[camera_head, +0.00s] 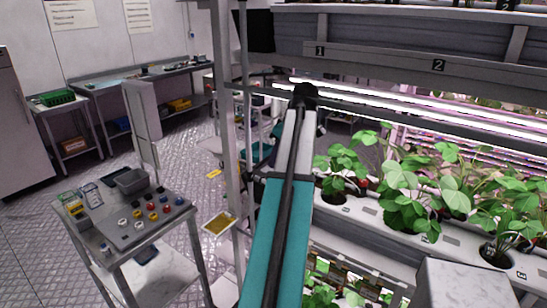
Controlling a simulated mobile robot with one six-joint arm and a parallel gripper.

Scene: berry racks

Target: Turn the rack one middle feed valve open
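The rack's upper grey beam (400,62) carries number plates 1 (320,50) and 2 (439,66). Below it is a white planting channel (365,222) with strawberry plants (400,185) in holes. The rack's upright post (224,110) stands left of my arm. My teal and grey arm rises through the middle of the view to a dark joint and hides part of the rack's end. Teal parts also show behind the post, partly hidden. I cannot make out my gripper. I cannot pick out the middle feed valve or its handle position.
A yellow panel (219,223) is near the post. Benches (150,75) line the back wall. A white box-shaped block (465,285) is at lower right.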

